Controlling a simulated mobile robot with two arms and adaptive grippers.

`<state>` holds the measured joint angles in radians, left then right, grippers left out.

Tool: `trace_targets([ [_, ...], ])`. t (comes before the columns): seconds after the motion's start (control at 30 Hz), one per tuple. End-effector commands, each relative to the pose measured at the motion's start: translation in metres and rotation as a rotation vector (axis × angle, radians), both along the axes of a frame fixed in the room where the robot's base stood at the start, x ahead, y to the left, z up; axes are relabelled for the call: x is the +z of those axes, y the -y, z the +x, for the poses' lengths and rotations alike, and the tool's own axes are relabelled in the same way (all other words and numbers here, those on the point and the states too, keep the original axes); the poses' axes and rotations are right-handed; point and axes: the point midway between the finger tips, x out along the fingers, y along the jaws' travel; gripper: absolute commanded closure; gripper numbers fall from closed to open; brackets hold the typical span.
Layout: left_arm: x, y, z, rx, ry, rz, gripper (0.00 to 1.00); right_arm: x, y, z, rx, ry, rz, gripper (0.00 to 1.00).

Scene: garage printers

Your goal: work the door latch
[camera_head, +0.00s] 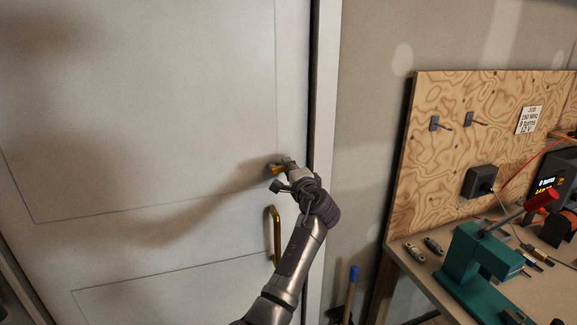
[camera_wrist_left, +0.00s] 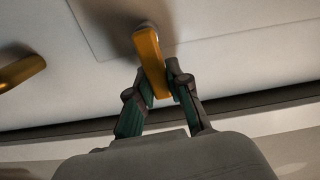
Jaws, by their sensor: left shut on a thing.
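The door (camera_head: 150,110) is a pale panelled door that looks closed against its frame. The door latch (camera_wrist_left: 150,58) is a brass-coloured lever on the door, seen clearly in the left wrist view; in the head view only a small part of the latch (camera_head: 277,169) shows beside my gripper. My left gripper (camera_wrist_left: 160,85) has its two fingers on either side of the lever's end and is shut on it. In the head view the left gripper (camera_head: 286,176) is at the door's right side, largely covering the latch. My right gripper is not in view.
A brass pull handle (camera_head: 276,235) is on the door below the latch; it also shows in the left wrist view (camera_wrist_left: 20,71). To the right, a workbench (camera_head: 425,267) carries a teal press (camera_head: 468,262) and small tools, before a plywood board (camera_head: 440,160).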

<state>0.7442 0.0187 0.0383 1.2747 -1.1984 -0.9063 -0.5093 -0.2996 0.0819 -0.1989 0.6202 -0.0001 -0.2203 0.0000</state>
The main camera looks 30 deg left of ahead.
Motion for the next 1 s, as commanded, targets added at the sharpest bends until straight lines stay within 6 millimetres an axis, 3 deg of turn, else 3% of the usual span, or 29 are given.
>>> trace_targets([
  [0.47,-0.0015,-0.0003,0.0000,0.001,-0.010,0.006,1.00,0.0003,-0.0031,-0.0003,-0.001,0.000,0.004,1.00],
  [0.5,-0.0015,-0.0003,0.0000,0.001,-0.010,0.006,0.76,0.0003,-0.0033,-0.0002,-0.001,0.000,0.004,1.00],
  [0.63,-0.0013,-0.0003,0.0000,0.001,-0.009,0.006,0.56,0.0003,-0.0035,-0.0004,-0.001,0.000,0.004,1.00],
  [1.0,-0.0009,0.0043,-0.0030,-0.001,-0.008,0.007,0.56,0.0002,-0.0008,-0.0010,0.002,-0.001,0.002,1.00],
])
